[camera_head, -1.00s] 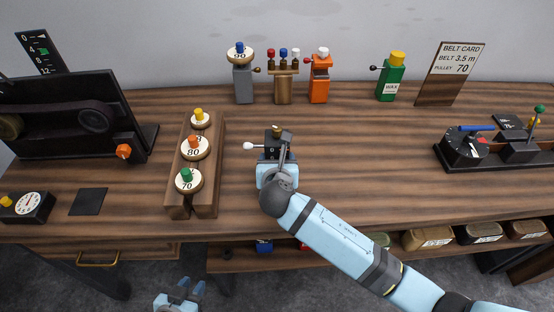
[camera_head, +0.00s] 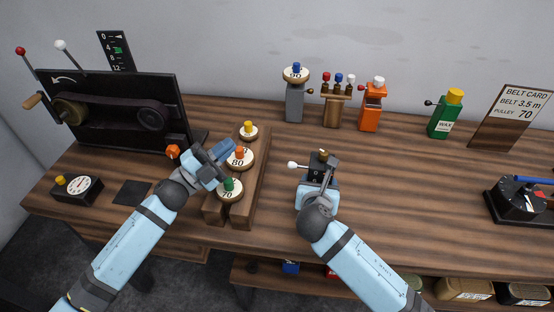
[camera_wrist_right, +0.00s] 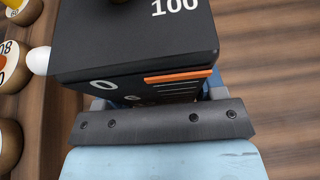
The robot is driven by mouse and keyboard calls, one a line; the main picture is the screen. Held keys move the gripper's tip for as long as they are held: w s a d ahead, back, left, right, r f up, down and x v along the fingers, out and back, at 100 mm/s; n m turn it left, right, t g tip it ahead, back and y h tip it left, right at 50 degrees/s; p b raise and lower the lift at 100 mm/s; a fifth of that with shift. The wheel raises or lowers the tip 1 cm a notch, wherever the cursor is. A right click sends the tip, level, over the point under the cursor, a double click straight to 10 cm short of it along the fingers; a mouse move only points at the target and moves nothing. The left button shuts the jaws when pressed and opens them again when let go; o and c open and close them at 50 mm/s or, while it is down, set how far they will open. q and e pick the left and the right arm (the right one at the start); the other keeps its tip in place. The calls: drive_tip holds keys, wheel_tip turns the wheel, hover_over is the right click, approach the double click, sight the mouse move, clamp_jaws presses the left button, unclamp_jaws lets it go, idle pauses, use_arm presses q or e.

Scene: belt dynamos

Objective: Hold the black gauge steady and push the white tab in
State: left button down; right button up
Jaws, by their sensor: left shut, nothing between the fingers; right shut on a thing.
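The black gauge (camera_head: 320,166) stands on the bench right of the pulley rack. The white tab (camera_head: 292,165) sticks out of its left side on a short rod, with a gap to the body. In the right wrist view the gauge (camera_wrist_right: 135,42) fills the top, with numbers and an orange bar, and the white tab (camera_wrist_right: 38,61) is at its left. My right gripper (camera_head: 317,184) is shut on the gauge from the front; its fingers are partly hidden. My left gripper (camera_head: 224,153) is shut and empty above the rack, left of the tab and apart from it.
The wooden rack (camera_head: 257,190) with numbered pulleys lies under and beside my left gripper. The belt machine (camera_head: 110,100) stands at left, with a dial box (camera_head: 78,189) in front. Bottles and holders line the back.

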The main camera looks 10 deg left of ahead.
drive_tip(key=shift+f, duration=0.1)
use_arm(q)
drive_tip(key=w+a+f+m+g+y, duration=0.2)
drive_tip(key=w+f+m+g, duration=0.2)
drive_tip(key=m+g, duration=1.1)
drive_tip(key=d+f+n+g, duration=0.1)
drive_tip(key=d+f, duration=0.1)
drive_tip(key=d, duration=1.1)
drive_tip(key=shift+s+f, duration=0.15)
drive_tip(key=shift+f, duration=0.05)
drive_tip(key=shift+s+d, duration=0.1)
drive_tip(key=shift+d, duration=1.35)
drive_tip(key=f+v, duration=0.1)
drive_tip(key=v, duration=1.3)
drive_tip(key=shift+a, duration=0.2)
